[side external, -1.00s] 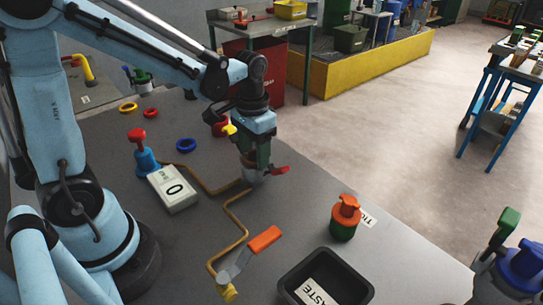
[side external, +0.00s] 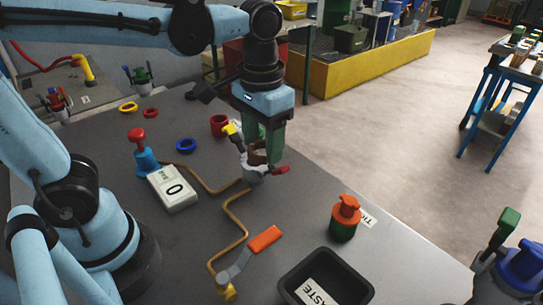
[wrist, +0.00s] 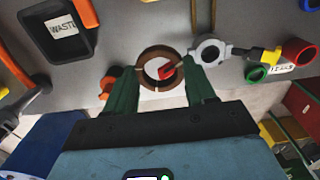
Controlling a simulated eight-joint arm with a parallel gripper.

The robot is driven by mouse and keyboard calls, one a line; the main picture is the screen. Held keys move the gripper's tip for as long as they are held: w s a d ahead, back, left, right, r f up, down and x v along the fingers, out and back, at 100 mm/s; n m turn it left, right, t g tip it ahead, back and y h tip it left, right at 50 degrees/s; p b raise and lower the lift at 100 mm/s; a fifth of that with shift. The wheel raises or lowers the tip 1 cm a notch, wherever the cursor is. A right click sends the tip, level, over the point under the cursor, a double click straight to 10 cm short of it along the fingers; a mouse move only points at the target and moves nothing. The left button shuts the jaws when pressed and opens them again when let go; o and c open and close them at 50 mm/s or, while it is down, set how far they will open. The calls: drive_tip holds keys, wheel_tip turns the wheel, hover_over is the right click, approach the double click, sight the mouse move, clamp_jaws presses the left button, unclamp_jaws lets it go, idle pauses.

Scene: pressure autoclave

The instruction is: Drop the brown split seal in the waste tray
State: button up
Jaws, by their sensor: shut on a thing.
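The brown split seal (wrist: 143,72) is a ring with a gap, held between the green fingers of my gripper (wrist: 161,76) in the wrist view. In the side view my gripper (side external: 264,146) is shut on the seal (side external: 257,156), just above the grey pipe fitting (side external: 254,175); fingers partly hide the seal. I cannot tell whether seal and fitting touch. The waste tray (side external: 356,283) is a black open box with a WASTE label, at the bottom, right of my gripper. It also shows at the upper left of the wrist view (wrist: 80,44).
An orange-handled valve (side external: 264,239) sits left of the tray. Bench surface between fitting and tray is mostly clear.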

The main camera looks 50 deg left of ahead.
drive_tip(key=shift+s+d+r, duration=0.3)
drive_tip(key=shift+d+r, duration=0.05)
drive_tip(key=shift+d, duration=0.2)
drive_tip(key=s+d+f, duration=0.1)
drive_tip(key=s+d, duration=0.1)
drive_tip(key=d, duration=0.9)
drive_tip(key=s+d+f, duration=0.2)
drive_tip(key=d, duration=0.9)
drive_tip(key=shift+w+a+f, duration=0.1)
drive_tip(key=shift+a+f, duration=0.05)
drive_tip(key=shift+f, duration=1.05)
drive_tip(key=shift+w+a+f, duration=0.1)
drive_tip(key=shift+a+f, duration=0.05)
drive_tip(key=shift+f, duration=1.05)
drive_tip(key=o, duration=1.1)
